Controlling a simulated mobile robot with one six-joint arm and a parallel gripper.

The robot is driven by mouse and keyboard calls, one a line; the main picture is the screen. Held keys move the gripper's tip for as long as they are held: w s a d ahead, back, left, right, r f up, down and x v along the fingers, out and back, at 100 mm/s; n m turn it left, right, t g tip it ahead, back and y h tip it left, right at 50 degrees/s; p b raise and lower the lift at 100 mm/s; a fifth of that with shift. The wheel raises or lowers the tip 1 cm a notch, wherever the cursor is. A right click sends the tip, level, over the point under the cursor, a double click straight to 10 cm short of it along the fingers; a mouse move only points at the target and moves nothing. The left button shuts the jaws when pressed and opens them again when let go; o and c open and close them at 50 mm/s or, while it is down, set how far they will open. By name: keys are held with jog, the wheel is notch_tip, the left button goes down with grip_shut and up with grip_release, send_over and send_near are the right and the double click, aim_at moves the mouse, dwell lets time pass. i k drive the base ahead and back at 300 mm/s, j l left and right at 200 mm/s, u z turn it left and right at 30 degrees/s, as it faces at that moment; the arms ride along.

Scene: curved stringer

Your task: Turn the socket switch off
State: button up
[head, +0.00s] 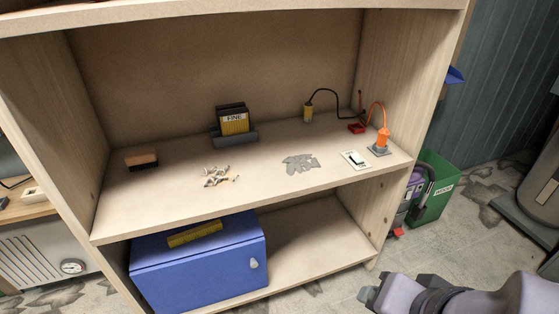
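A small white switch plate (356,160) with a dark rocker lies on the upper shelf, near its front edge at the right. The rocker is too small to tell its position. An orange plug-like piece (383,138) stands upright on a grey base (379,150) just right of the plate. An orange cord runs from its top back toward a red piece (356,128). My gripper (367,294) is at the bottom right, in front of and below the shelf, well apart from the switch plate. Its fingers are too small and turned to tell whether they are open.
The upper wooden shelf (265,178) also bears a yellow "FINE" block in a grey holder (235,132), a brush-like block (142,158), small pale pegs (216,176) and grey flat pieces (300,163). A blue box (200,265) fills the lower left. A green bin (435,190) stands right.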

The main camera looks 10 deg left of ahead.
aim_at(355, 158)
jog(key=i+l, duration=0.15)
jog(key=i, duration=0.2)
jog(key=i+l+z, duration=0.1)
jog(key=i, duration=0.3)
jog(key=i+l, duration=0.2)
jog(key=i, duration=0.15)
